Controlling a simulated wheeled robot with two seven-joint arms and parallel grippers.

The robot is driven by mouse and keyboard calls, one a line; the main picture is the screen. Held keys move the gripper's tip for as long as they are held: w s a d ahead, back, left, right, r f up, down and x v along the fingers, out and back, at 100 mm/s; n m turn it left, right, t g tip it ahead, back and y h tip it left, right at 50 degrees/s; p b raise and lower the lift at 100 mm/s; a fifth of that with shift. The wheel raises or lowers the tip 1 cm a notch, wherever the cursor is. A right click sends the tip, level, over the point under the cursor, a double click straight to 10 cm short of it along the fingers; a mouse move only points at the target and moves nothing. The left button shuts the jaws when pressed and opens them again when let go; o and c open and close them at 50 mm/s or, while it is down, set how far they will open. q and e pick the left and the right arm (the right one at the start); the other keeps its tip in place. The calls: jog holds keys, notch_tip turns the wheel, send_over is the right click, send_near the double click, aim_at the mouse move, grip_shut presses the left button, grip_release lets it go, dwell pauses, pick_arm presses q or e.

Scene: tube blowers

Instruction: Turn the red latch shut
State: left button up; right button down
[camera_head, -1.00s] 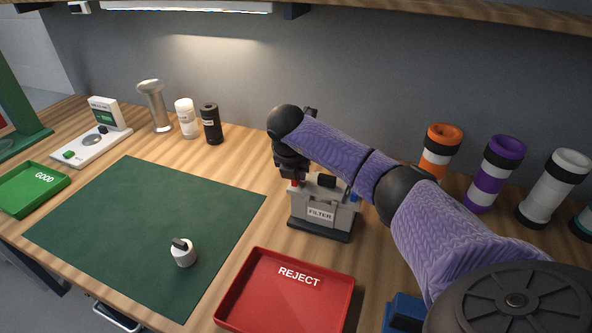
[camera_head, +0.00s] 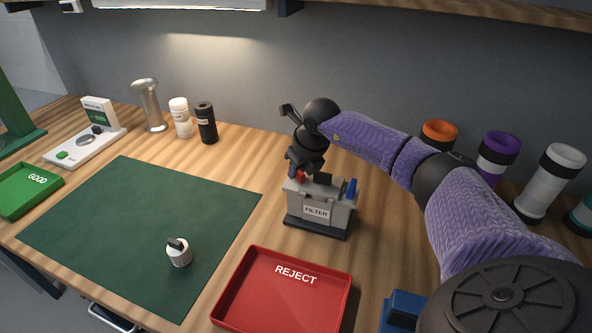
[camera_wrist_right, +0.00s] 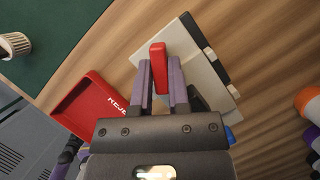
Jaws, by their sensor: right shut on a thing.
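The red latch (camera_wrist_right: 158,66) is on the top of the grey filter box (camera_head: 319,212), at the box's left end in the head view. In the right wrist view it stands between my two purple fingertips. My right gripper (camera_wrist_right: 159,78) is shut on the red latch from above. In the head view my right gripper (camera_head: 297,172) covers most of the latch, and only a bit of red shows. A blue latch (camera_head: 351,188) stands at the right end of the box. My left gripper is in no frame.
A red REJECT tray (camera_head: 245,318) lies in front of the box. Coloured tubes (camera_head: 497,157) stand at the back right. My right arm spans the right side.

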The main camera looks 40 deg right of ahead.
jog(key=n, duration=0.1)
jog(key=n+y+b, duration=0.1)
jog(key=n, duration=0.2)
jog(key=shift+d+y, duration=0.25)
jog(key=shift+y, duration=0.05)
jog(key=shift+w+d+n+y+b, duration=0.15)
jog(key=shift+n+y+b, duration=0.35)
jog(key=shift+n, duration=0.6)
jog(key=shift+g, duration=0.3)
jog(key=c, duration=0.6)
grip_release()
jog(key=p+v, duration=0.2)
jog(key=v, duration=0.8)
jog(key=shift+f, duration=0.1)
